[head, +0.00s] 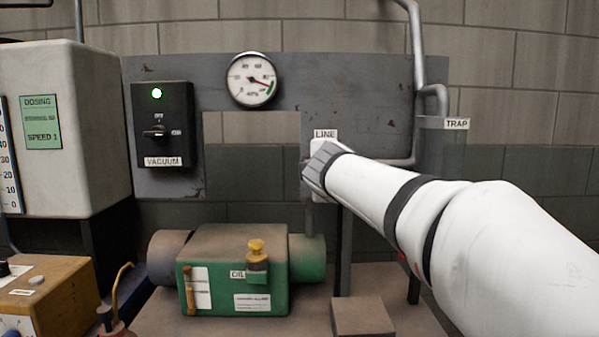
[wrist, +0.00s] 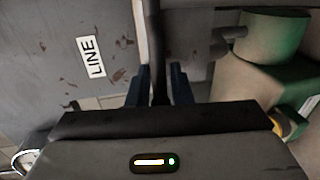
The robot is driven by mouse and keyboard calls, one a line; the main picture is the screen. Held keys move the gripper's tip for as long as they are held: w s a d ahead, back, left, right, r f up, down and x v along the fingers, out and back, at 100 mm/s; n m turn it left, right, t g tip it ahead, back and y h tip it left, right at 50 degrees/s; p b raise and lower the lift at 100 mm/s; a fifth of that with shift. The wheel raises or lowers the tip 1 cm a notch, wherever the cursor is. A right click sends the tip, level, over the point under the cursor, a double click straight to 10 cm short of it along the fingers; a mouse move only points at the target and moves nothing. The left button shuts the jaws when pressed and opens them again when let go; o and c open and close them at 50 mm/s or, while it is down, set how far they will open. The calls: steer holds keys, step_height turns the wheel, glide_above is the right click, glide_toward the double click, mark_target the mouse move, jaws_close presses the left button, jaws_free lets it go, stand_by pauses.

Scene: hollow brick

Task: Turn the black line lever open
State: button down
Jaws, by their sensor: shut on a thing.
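The black line lever (wrist: 157,60) shows in the wrist view as a dark bar running down from the top edge to between my fingers. My gripper (wrist: 161,85) is shut on it, one dark blue finger on each side. In the head view my gripper (head: 314,172) is at the panel just below the LINE label (head: 325,134) and hides the lever there. The LINE label also shows in the wrist view (wrist: 91,57), turned sideways, left of the lever. How far the lever is turned is hard to tell.
The gauge (head: 252,79) has its red needle near the green band. The vacuum switch box (head: 162,124) shows a lit green lamp. A green pump (head: 235,270) stands below. The TRAP vessel (head: 441,150) and grey pipes (head: 417,60) are close right of my gripper.

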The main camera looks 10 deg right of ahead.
steer(key=shift+f, duration=0.15)
steer(key=c, duration=1.5)
jaws_free()
steer(key=v, duration=0.7)
steer(key=shift+s, duration=0.4)
steer(key=shift+p, duration=0.3)
